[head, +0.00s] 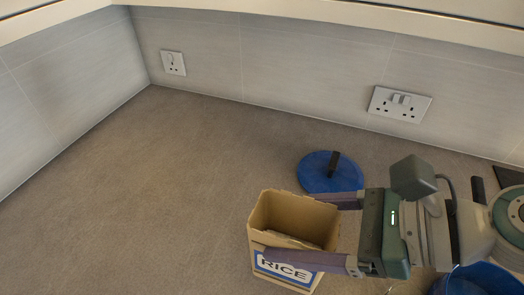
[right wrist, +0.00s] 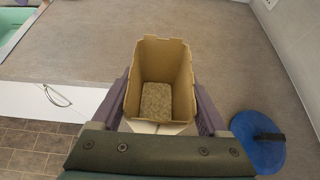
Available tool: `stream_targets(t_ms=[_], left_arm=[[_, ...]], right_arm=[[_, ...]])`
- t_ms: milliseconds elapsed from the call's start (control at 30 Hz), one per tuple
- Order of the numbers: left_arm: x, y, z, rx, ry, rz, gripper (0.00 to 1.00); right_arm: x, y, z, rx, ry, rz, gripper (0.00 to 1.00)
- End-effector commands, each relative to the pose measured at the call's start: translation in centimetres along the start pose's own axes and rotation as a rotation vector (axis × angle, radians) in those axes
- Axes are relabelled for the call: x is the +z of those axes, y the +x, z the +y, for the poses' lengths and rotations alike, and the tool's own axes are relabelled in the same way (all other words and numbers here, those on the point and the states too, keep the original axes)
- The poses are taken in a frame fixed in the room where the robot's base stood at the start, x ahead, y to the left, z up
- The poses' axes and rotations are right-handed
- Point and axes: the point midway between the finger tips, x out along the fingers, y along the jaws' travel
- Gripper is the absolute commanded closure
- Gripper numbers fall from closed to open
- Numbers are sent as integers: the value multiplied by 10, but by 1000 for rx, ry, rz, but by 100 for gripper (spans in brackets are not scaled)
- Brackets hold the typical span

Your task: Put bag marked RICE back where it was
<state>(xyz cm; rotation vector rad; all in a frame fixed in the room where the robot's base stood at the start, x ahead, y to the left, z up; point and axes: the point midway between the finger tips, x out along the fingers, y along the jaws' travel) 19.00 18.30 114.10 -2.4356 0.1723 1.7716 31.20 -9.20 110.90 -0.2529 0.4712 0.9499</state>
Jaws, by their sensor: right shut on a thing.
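The bag marked RICE (head: 283,270) is a tan, open-topped bag with a white and blue label, at the bottom centre of the head view. It stands upright; whether its base touches the worktop I cannot tell. My right gripper (head: 290,224) comes in from the right and is shut on the bag, one purple finger along each side. In the right wrist view the bag (right wrist: 160,52) is between the fingers, with grainy contents low inside. My left gripper is not in view.
A blue round lid (head: 315,177) with a black handle lies on the worktop (head: 150,200) just behind the bag. A blue pot (head: 475,282) is at the bottom right. The worktop left of the bag is clear. Tiled walls with sockets (head: 400,103) bound it behind.

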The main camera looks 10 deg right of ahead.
Motion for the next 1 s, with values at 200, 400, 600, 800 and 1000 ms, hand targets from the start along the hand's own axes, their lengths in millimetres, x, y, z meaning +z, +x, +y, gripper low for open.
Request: stream_targets(t_ms=[200,400,600,800,1000], left_arm=[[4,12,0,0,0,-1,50],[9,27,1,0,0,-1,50],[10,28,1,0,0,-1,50],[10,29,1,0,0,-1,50],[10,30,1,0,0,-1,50]], right_arm=[[-24,14,-1,-2,-1,-2,100],[-49,29,-1,-2,2,-3,100],[-55,32,0,-2,-1,-3,100],[-56,32,0,-2,-1,-2,100],[-58,33,0,-1,-1,-1,9]])
